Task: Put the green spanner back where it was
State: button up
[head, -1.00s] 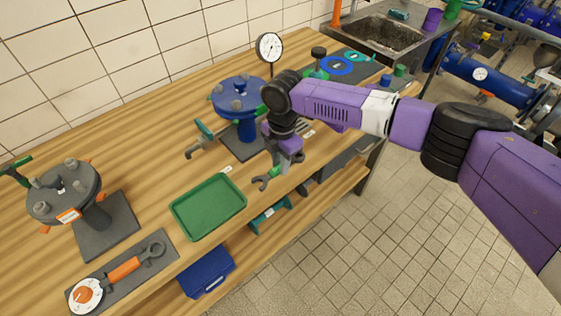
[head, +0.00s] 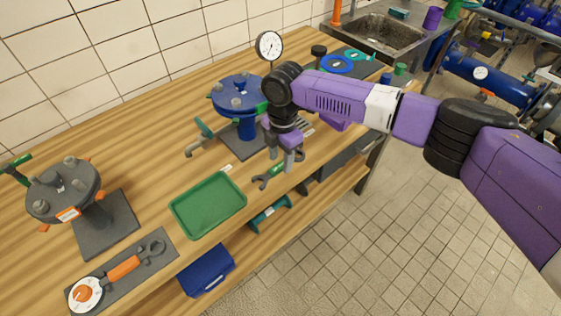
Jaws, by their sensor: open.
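The green spanner (head: 268,177) has a grey open jaw at its left end and lies on the wooden bench near the front edge, just right of the green tray (head: 207,206). My gripper (head: 281,162) points down at the spanner's right part, its two fingers spread apart with a gap between them. The near finger hides some of the spanner's right end. I cannot tell whether a finger touches it.
A blue flanged fitting (head: 239,97) stands behind my gripper, with a teal-handled tool (head: 203,132) beside it. A gauge (head: 269,46) stands behind. A blue bin (head: 207,271) sits below.

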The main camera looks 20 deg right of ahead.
aim_at(282, 164)
notch_tip(282, 164, up, 10)
jog(key=b, duration=0.1)
jog(key=shift+d+r+b, duration=0.15)
jog(key=shift+r+b, duration=0.05)
jog(key=shift+b, duration=0.15)
